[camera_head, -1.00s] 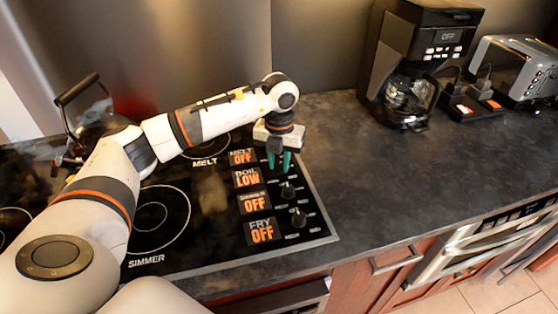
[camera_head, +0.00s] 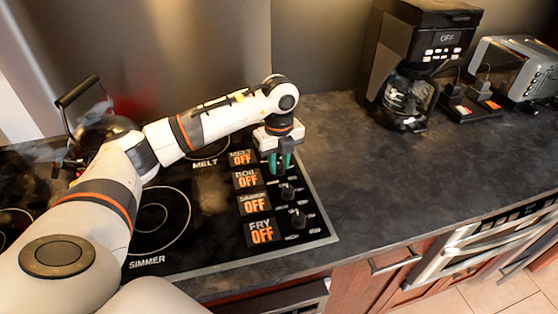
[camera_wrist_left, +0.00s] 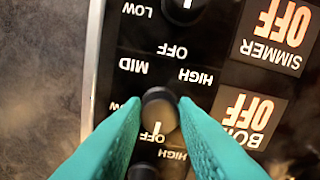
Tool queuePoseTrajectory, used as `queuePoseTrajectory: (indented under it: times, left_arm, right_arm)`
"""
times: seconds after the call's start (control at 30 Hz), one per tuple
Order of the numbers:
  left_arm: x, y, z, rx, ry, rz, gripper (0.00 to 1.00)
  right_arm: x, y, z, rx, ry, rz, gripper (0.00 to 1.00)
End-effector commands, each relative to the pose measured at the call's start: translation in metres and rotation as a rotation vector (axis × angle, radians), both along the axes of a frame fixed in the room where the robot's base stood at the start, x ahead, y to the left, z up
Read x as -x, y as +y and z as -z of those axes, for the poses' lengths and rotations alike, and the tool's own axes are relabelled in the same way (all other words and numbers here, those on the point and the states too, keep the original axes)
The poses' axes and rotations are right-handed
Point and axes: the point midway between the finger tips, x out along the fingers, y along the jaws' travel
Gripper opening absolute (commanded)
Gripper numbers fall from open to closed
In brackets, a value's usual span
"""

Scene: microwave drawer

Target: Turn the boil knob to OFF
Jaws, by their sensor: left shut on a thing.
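The black boil knob (camera_wrist_left: 160,110) sits between the two teal fingers of my left gripper (camera_wrist_left: 158,118) in the left wrist view. The fingers are shut on it. In the head view my left gripper (camera_head: 279,165) points down at the row of knobs, and its fingers hide most of the boil knob. The boil display (camera_head: 247,179) reads OFF in orange. It also reads OFF in the left wrist view (camera_wrist_left: 248,115). My right gripper does not show.
The simmer knob (camera_head: 287,193) and fry knob (camera_head: 298,219) stand just in front of my fingers. The melt, simmer and fry displays read OFF. A kettle (camera_head: 105,130) stands at the back left. A coffee maker (camera_head: 415,60) and a toaster (camera_head: 518,68) stand at the right; the counter (camera_head: 400,180) between is clear.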

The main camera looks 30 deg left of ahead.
Motion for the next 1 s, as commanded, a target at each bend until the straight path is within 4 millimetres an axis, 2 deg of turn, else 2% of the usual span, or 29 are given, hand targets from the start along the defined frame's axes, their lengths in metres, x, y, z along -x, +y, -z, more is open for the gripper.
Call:
queuePoseTrajectory:
  times: [0.67,0.7,0.8,1.0]
  left_arm:
    - [-0.0026,0.0017,-0.0043,-0.001,-0.012,-0.066,0.04]
    - [-0.0026,0.0017,-0.0043,-0.001,-0.012,-0.066,0.31]
    - [-0.0020,0.0013,-0.0034,0.000,-0.009,-0.065,0.48]
    - [-0.0010,0.0006,-0.0017,0.000,-0.004,-0.062,0.48]
  right_arm:
    - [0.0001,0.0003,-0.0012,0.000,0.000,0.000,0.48]
    - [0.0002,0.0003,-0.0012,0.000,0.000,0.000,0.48]
    - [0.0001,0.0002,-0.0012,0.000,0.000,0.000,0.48]
    - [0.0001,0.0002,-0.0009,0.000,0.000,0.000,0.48]
